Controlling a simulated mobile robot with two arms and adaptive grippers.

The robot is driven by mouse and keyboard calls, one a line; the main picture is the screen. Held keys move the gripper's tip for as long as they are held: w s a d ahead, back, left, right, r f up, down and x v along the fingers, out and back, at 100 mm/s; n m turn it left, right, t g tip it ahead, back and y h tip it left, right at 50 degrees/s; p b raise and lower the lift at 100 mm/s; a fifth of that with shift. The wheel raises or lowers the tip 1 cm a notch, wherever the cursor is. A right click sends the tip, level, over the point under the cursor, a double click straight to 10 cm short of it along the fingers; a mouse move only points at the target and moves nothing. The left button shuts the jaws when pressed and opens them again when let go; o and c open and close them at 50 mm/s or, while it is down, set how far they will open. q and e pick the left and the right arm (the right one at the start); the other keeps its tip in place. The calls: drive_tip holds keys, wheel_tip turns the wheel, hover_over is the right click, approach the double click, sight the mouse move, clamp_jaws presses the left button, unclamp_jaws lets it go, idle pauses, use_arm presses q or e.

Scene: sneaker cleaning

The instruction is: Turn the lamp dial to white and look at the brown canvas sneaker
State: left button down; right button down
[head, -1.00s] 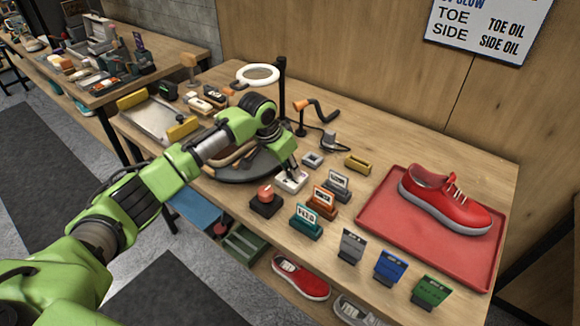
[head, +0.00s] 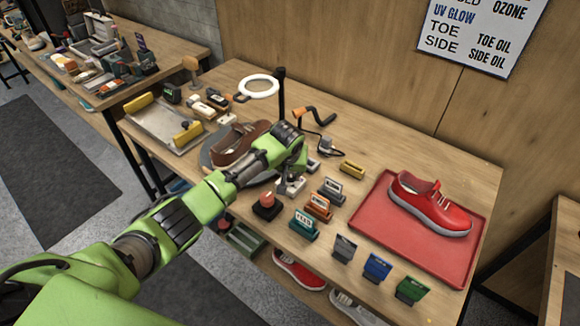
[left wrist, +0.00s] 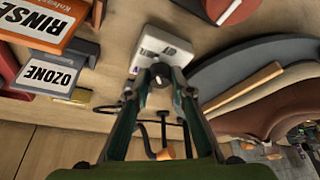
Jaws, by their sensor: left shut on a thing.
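My left gripper (head: 290,188) is at the small white dial box (left wrist: 148,45) near the middle of the table. In the left wrist view its fingertips (left wrist: 160,77) are closed on a small dark knob, the lamp dial (left wrist: 157,82). The dial's setting cannot be read. The brown canvas sneaker (head: 238,142) lies on a round grey turntable (head: 207,163), partly hidden by my left arm; its brown side also shows in the left wrist view (left wrist: 275,108). The white ring lamp (head: 259,77) stands behind it on a black post. My right gripper is not in view.
A red sneaker (head: 430,205) sits on a red tray (head: 385,238). A hand crank (head: 318,115) and a metal tray (head: 165,130) are farther back.

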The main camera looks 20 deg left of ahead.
use_arm(q)
drive_tip(key=shift+d+n+g+y+p, duration=0.15)
drive_tip(key=shift+n+g+y+p, duration=0.2)
drive_tip(key=shift+n, duration=0.75)
drive_tip(key=shift+n+y, duration=0.35)
drive_tip(key=shift+n, duration=0.45)
drive_tip(key=shift+w, duration=0.1)
drive_tip(key=c, duration=1.8)
unclamp_jaws()
drive_tip(key=shift+o, duration=0.2)
